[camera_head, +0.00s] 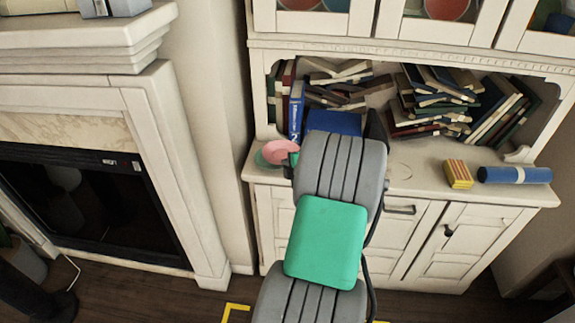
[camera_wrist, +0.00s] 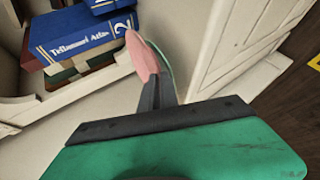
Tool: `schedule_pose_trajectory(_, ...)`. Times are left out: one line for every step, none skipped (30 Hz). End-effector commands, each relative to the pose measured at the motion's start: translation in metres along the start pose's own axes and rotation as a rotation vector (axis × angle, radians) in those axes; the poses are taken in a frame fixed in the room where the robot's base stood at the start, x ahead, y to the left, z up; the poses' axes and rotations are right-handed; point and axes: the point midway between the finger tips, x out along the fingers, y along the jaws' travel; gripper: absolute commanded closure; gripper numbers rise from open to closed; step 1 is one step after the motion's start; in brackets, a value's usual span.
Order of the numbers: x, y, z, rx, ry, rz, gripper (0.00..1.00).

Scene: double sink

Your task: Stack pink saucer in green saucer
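The pink saucer (camera_head: 279,151) is at the left end of the cabinet's counter, beside my gripper. In the wrist view the pink saucer (camera_wrist: 141,57) is seen nearly edge-on at the fingertips. My gripper (camera_wrist: 156,82) appears shut on its rim. The green saucer (camera_head: 261,160) is at the counter's left end, partly covered by the pink one. In the wrist view the green saucer (camera_wrist: 161,61) shows as a thin strip right alongside the pink. I cannot tell whether the saucers touch. My forearm hides the gripper in the head view.
Many books (camera_head: 440,100) fill the shelf. A yellow-orange block (camera_head: 458,173) and a blue roll (camera_head: 514,175) stand at the counter's right. A fireplace (camera_head: 90,200) is at the left.

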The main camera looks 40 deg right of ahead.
Motion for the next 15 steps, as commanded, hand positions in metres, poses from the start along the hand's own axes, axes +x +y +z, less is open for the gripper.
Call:
schedule_pose_trajectory(0.0012, -0.0015, 0.0003, -0.001, 0.000, 0.001, 1.00)
schedule_pose_trajectory(0.0014, -0.0020, 0.0004, -0.001, 0.000, 0.001, 1.00)
schedule_pose_trajectory(0.0018, -0.0026, 0.0004, -0.001, 0.000, 0.001, 1.00)
schedule_pose_trajectory(0.0013, -0.0022, 0.0002, 0.000, 0.000, 0.000, 0.94)
schedule_pose_trajectory(0.0010, -0.0018, 0.0002, 0.000, 0.000, 0.000, 0.91)
schedule_pose_trajectory(0.0009, -0.0017, 0.0001, 0.000, 0.000, 0.000, 0.88)
schedule_pose_trajectory(0.0009, -0.0017, 0.0002, 0.000, 0.000, 0.000, 0.86)
schedule_pose_trajectory(0.0009, -0.0016, 0.0002, 0.000, 0.000, 0.000, 0.83)
schedule_pose_trajectory(0.0008, -0.0016, 0.0002, 0.000, 0.000, 0.000, 0.80)
schedule_pose_trajectory(0.0008, -0.0016, 0.0002, 0.000, 0.000, 0.000, 0.78)
schedule_pose_trajectory(0.0008, -0.0016, 0.0002, 0.000, 0.000, 0.000, 0.75)
schedule_pose_trajectory(0.0008, -0.0015, 0.0002, 0.000, 0.000, 0.000, 0.74)
schedule_pose_trajectory(0.0008, -0.0016, 0.0001, 0.000, 0.000, 0.000, 0.74)
schedule_pose_trajectory(0.0008, -0.0016, 0.0001, 0.000, 0.000, 0.000, 0.74)
schedule_pose_trajectory(0.0008, -0.0016, 0.0001, 0.000, 0.000, 0.000, 0.74)
